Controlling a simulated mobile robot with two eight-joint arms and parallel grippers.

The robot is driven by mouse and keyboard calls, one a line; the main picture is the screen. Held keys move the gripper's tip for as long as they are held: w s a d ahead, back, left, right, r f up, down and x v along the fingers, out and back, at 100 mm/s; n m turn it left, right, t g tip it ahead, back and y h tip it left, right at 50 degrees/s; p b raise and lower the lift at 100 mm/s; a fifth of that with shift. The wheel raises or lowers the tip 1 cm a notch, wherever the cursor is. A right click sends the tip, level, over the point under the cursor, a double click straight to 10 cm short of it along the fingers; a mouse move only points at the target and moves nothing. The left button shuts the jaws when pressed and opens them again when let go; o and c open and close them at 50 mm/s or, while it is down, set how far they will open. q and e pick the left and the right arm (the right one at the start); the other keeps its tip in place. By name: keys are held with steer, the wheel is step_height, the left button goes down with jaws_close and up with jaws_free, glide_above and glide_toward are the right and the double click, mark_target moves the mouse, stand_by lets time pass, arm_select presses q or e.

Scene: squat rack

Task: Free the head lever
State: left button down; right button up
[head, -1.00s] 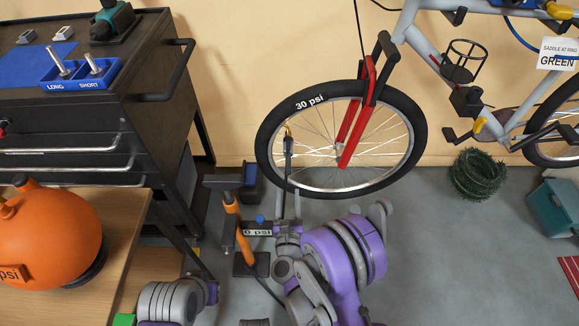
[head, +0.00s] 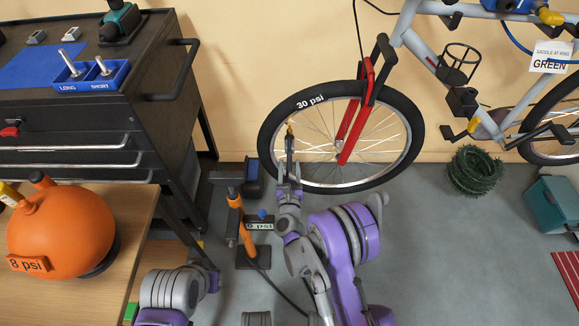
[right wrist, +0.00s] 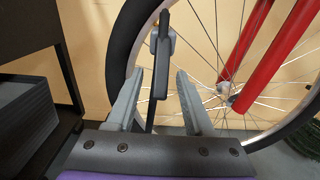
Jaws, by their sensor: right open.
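The pump head (head: 290,138) sits at the left inner side of the front wheel (head: 412,135), by the rim. Its dark lever (right wrist: 159,75) stands upright in the right wrist view. My right gripper (head: 289,172) is just below the head in the head view. In the right wrist view my right gripper (right wrist: 160,88) is open, with one finger on each side of the lever and visible gaps. The orange floor pump (head: 236,218) stands left of my right arm, with a "0 psi" label beside it. The head's clamp on the valve is not clear.
A dark tool cabinet (head: 95,125) stands left, with a blue bit tray (head: 92,88). An orange "8 psi" tank (head: 62,232) sits on a wooden table (head: 130,245). A green coil (head: 474,171) and teal box (head: 552,203) lie right. The floor between is mostly clear.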

jaws_close()
steer(key=shift+f, duration=0.1)
steer(key=shift+w+f+t+b, duration=0.25)
steer(key=shift+t+b, duration=0.35)
steer(key=shift+b, duration=0.05)
steer(key=t+b, duration=0.1)
steer(key=b, duration=0.1)
steer(key=w+t+b, duration=0.1)
steer(key=b, duration=0.1)
steer(key=shift+w+f+t, duration=0.1)
steer(key=shift+f+t, duration=0.25)
steer(key=shift+t, duration=0.05)
steer(key=shift+w+r+t+b, duration=0.1)
steer(key=shift+w+t+b, duration=0.15)
steer(key=shift+t+b, duration=0.45)
steer(key=shift+w+r+t+b, duration=0.1)
steer(key=shift+w+t+b, duration=0.25)
steer(key=shift+t, duration=0.45)
